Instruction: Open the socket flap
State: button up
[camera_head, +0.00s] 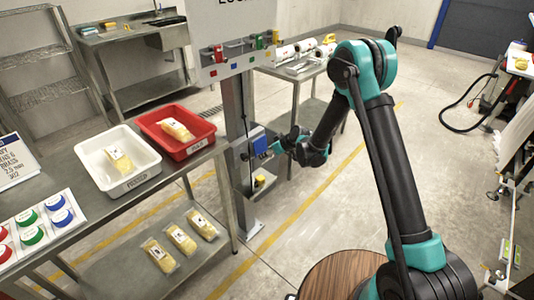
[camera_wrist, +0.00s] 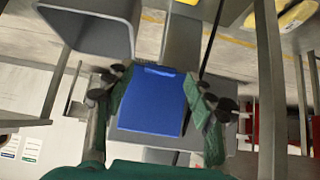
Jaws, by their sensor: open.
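The blue socket flap (camera_head: 258,140) is on a grey socket box (camera_head: 244,150) fixed to the metal post. In the wrist view the flap (camera_wrist: 157,103) fills the middle, in front of the grey box (camera_wrist: 137,143), with a narrow lip along its upper edge in the picture. It looks closed, lying against the box. My gripper (camera_head: 270,152) is close in front of the box. In the wrist view my green fingers (camera_wrist: 163,92) stand apart, one on each side of the flap, holding nothing. Whether either finger touches the flap cannot be told.
A small shelf (camera_head: 265,192) with a yellow item is below the socket box. A steel table with a white tray (camera_head: 97,155) and a red tray (camera_head: 160,122) stands at left. A sign panel (camera_head: 208,72) with coloured switches is above the box.

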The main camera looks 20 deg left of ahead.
jog(key=shift+f, duration=0.1)
jog(key=shift+c, duration=0.3)
grip_shut()
